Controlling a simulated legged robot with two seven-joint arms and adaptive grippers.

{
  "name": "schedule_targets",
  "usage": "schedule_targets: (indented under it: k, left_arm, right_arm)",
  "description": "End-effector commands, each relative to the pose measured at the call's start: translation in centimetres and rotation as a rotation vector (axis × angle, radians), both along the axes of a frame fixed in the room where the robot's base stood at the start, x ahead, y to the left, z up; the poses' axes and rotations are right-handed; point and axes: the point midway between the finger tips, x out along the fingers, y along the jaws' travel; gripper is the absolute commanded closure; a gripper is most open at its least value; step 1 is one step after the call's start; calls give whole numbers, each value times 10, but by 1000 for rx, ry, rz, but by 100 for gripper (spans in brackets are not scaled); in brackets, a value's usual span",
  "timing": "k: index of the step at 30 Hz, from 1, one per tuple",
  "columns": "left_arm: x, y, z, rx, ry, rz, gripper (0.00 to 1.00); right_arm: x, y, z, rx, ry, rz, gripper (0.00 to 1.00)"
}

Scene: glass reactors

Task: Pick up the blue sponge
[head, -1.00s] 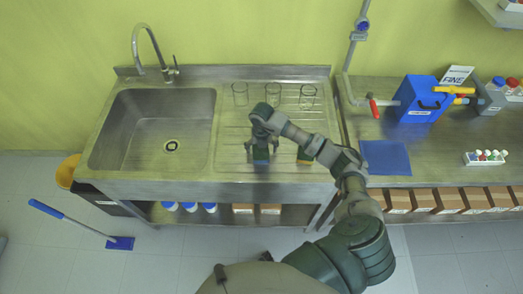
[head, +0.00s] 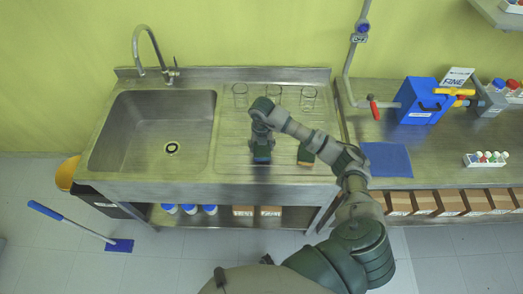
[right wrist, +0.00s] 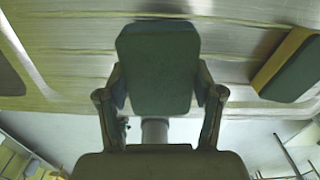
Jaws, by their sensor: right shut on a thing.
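The blue sponge (head: 262,157) is at the front of the sink's ribbed drainboard, mostly hidden under my right gripper (head: 261,147). In the right wrist view the sponge (right wrist: 158,66) shows as a dark blue-green block. The fingers of my right gripper (right wrist: 160,103) are closed against its two sides. I cannot tell whether the sponge still touches the drainboard. My left gripper is not in view.
A second sponge (head: 306,153), dark green and yellow, lies to the right on the drainboard (head: 232,130). Glass beakers (head: 308,98) stand behind. The sink basin (head: 150,130) is to the left. A blue mat (head: 386,159) lies on the right bench.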

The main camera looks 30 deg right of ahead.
Motion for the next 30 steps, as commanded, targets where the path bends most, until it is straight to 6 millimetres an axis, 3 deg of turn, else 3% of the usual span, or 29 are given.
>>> schedule_targets:
  k: [1, 5, 18, 24, 30]
  left_arm:
    - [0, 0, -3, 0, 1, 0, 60]
    - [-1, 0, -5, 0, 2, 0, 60]
    - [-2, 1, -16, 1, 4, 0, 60]
    - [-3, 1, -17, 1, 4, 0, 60]
    - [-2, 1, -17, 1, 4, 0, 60]
  right_arm:
    - [1, 0, 7, -2, -4, 1, 45]
    - [-23, 18, 7, -1, 0, 5, 45]
    - [-108, 86, 17, 0, 0, 3, 45]
    - [-123, 98, 20, 0, 0, 0, 45]
    - [-125, 100, 20, -1, 0, 0, 45]
